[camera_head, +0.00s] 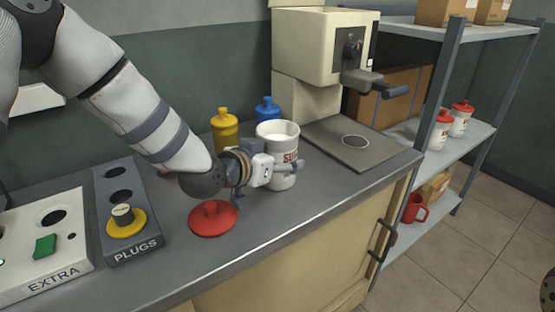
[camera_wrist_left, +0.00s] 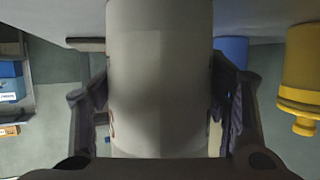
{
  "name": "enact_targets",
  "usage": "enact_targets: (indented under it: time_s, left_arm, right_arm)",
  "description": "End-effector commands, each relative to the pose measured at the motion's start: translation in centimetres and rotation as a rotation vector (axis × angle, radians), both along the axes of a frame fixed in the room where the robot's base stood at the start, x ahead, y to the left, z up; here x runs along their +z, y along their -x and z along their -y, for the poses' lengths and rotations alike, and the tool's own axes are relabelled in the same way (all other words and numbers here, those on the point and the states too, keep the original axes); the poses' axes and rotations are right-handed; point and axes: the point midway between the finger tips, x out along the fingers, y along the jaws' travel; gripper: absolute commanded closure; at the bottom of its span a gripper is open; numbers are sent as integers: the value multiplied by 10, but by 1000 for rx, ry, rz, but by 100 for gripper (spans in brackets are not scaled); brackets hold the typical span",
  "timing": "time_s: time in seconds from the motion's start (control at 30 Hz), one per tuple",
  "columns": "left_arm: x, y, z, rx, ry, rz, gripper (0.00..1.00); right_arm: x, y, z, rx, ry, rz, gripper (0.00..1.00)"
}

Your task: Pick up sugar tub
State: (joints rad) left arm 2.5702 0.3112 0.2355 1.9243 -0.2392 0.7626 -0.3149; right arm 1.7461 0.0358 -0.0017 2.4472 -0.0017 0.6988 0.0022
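The sugar tub (camera_head: 282,138) is a white cylinder with part of a dark label showing. It stands upright on the grey counter with its top uncovered. My left gripper (camera_head: 279,172) is low at the tub's near side, with its fingers around it. In the left wrist view the pale tub (camera_wrist_left: 160,85) fills the middle between the two dark fingers of the left gripper (camera_wrist_left: 160,110). No clear gap shows at either side, but the fingertip contact is hidden. A red lid (camera_head: 213,219) lies on the counter below my left wrist. My right gripper is not visible.
Yellow (camera_head: 224,131) and blue (camera_head: 267,110) bottles stand behind the tub. A cream machine (camera_head: 318,45) with a grey plate stands to its right. The PLUGS box (camera_head: 120,180) and EXTRA panel (camera_head: 35,270) are at left. A shelf unit (camera_head: 440,90) stands at right.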

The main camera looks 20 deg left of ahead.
Motion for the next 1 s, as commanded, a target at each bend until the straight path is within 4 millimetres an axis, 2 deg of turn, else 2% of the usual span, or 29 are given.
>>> enact_targets:
  time_s: [0.3,0.47,0.7,1.0]
  left_arm:
    - [1,0,0,0,-1,1,79]
    - [9,0,0,1,0,3,79]
    - [34,0,0,-1,0,7,79]
    - [68,9,27,-4,-2,9,79]
  right_arm:
    - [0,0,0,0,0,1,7]
    - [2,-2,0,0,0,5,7]
    - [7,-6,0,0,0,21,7]
    - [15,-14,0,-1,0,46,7]
